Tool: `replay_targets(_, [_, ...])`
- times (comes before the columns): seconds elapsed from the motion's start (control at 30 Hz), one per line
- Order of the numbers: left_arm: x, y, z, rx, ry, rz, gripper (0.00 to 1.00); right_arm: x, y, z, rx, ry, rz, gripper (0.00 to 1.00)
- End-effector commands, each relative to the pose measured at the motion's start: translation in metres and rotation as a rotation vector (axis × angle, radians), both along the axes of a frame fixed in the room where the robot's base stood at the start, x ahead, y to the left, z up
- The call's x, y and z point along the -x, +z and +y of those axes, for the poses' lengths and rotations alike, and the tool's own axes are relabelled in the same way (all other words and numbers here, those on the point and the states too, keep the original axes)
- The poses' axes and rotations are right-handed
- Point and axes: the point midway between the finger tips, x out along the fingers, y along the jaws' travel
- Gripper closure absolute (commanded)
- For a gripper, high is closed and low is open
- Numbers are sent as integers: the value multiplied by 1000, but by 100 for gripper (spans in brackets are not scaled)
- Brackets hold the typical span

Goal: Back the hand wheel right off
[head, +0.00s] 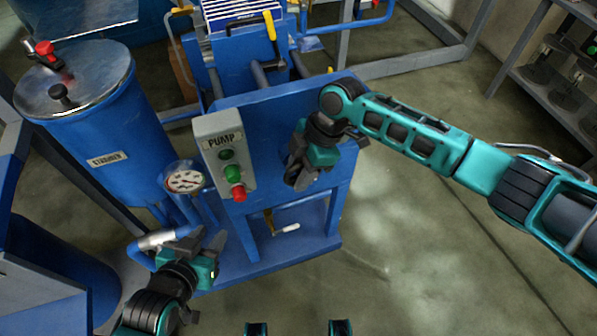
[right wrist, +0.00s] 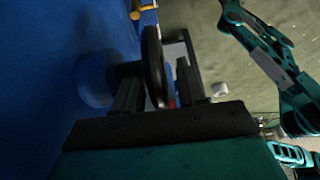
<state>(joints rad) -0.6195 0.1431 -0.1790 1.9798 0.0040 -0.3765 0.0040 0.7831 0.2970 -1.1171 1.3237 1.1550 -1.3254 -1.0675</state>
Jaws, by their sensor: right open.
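The hand wheel (right wrist: 152,62) shows in the right wrist view as a dark, thin rim seen nearly edge-on, beside a blue round stub on the blue machine. My right gripper (right wrist: 158,84) is open, with one finger on each side of the rim. Whether either finger touches it I cannot tell. In the head view my right gripper (head: 297,168) is at the blue pump panel and hides the wheel. My left gripper (head: 200,250) is low on the left, near a white-ended blue pipe; its finger gap is not clear.
The grey PUMP box (head: 225,155) with green and red buttons stands left of my right gripper. A round gauge (head: 185,181) and the blue strainer tank (head: 85,110) are further left. A shelf (head: 560,90) stands at the far right.

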Motion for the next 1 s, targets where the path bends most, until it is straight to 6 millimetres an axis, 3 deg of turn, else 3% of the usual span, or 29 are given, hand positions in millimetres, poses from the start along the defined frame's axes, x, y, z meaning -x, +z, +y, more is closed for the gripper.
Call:
replay_targets(0.33, [-2, 0, 0, 1, 0, -3, 63, 1, -4, 2, 0, 0, -1, 60])
replay_targets(0.77, [-2, 0, 1, -1, 0, -3, 63, 0, -4, 2, 0, 0, 0, 100])
replay_targets(1.0, [-2, 0, 1, -2, 1, -3, 63, 1, -4, 2, 4, 0, -1, 100])
